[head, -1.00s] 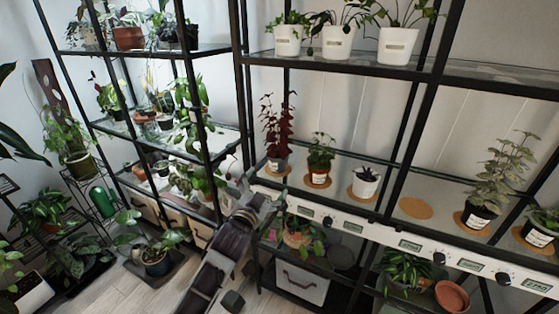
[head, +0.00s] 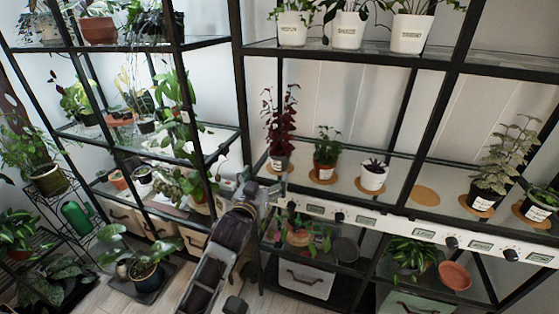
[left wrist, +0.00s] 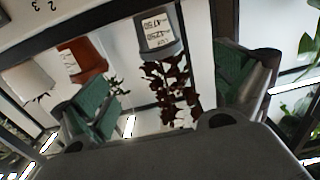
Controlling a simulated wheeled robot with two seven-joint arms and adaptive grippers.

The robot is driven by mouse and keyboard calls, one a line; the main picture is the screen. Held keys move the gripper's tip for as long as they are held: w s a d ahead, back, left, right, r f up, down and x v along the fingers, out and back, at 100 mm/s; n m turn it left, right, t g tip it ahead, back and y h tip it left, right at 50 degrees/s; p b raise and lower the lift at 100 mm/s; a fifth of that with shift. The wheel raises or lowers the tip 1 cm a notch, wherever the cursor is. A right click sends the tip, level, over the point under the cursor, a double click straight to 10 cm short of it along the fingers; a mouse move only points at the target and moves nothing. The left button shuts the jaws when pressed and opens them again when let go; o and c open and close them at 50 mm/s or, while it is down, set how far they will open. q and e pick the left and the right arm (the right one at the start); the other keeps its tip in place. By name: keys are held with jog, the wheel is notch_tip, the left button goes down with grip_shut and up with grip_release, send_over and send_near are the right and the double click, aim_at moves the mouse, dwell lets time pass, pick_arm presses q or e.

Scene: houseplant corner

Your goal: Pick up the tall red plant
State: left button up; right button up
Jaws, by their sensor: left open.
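The tall red plant has dark red leaves (head: 281,122) and a dark pot with a white label (head: 279,163). It stands upright on a round cork mat at the left end of the right-hand middle shelf. My left gripper (head: 273,190) is just in front of that shelf edge, below and close to the plant. In the left wrist view the scene is upside down; the labelled pot (left wrist: 158,32) and the red leaves (left wrist: 165,88) show between the two spread green-padded fingers of my left gripper (left wrist: 166,72), with neither finger visibly touching. My right gripper is not in view.
A small green plant (head: 326,152) and a white pot (head: 373,176) stand to the right on the same shelf. An empty cork mat (head: 424,196) lies farther right. A black shelf post (head: 241,110) rises just left. White pots (head: 348,31) stand on the shelf above.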

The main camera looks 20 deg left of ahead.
aim_at(277, 159)
pick_arm(q)
jog(key=shift+w+d, duration=0.1)
jog(key=shift+w, duration=4.05)
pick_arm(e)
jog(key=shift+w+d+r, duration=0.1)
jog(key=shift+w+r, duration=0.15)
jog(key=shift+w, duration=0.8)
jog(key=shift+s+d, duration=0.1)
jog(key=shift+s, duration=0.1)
